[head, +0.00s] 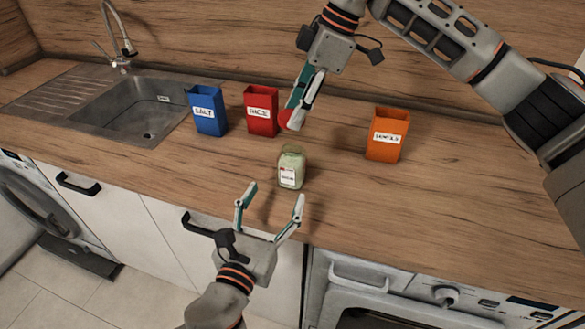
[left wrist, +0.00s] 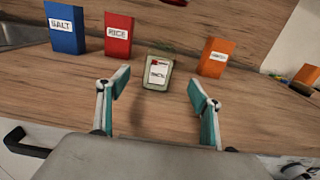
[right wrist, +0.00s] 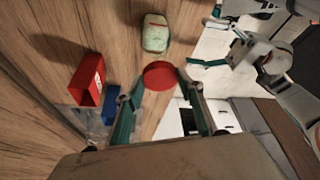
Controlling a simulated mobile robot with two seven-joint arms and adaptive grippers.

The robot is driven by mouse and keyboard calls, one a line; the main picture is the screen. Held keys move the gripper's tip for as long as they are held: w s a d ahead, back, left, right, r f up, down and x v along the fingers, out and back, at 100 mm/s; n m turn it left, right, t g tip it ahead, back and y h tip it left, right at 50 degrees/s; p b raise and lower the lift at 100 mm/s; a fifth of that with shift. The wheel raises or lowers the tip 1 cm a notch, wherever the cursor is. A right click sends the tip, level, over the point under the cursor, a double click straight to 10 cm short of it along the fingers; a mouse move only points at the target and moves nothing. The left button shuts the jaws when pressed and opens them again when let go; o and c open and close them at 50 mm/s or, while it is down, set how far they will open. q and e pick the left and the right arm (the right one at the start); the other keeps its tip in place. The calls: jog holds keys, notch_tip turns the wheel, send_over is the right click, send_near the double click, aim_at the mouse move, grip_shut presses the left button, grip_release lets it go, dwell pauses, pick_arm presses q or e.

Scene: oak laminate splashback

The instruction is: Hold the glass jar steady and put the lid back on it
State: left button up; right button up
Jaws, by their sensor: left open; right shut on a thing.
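The glass jar (head: 291,168) stands upright on the wooden counter, with a pale green filling and a white label. It also shows in the left wrist view (left wrist: 158,73) between the fingers and in the right wrist view (right wrist: 155,34). Its top carries no lid. The red round lid (right wrist: 160,75) is held between the fingertips of my right gripper (right wrist: 161,92), above the counter and behind the jar in the head view. In the head view the lid (head: 288,119) is partly hidden by the fingers. My left gripper (head: 270,198) is open and empty, in front of the jar and apart from it.
A blue SALT box (head: 207,111) and a red RICE box (head: 262,111) stand left of the jar. An orange box (head: 387,134) stands to the right. A sink (head: 140,105) is at the far left. The counter around the jar is clear.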

pick_arm(q)
jog(key=shift+w, duration=0.1)
jog(key=x, duration=1.2)
jog(key=shift+f, duration=0.1)
jog(key=shift+c, duration=0.3)
jog(key=c, duration=1.6)
jog(key=shift+c, duration=0.2)
pick_arm(e)
send_over(291, 149)
jog(key=d, duration=0.1)
jog(key=shift+w+d+f, duration=0.15)
jog(key=shift+f, duration=2.35)
jog(key=shift+f, duration=0.9)
jog(key=shift+f, duration=0.5)
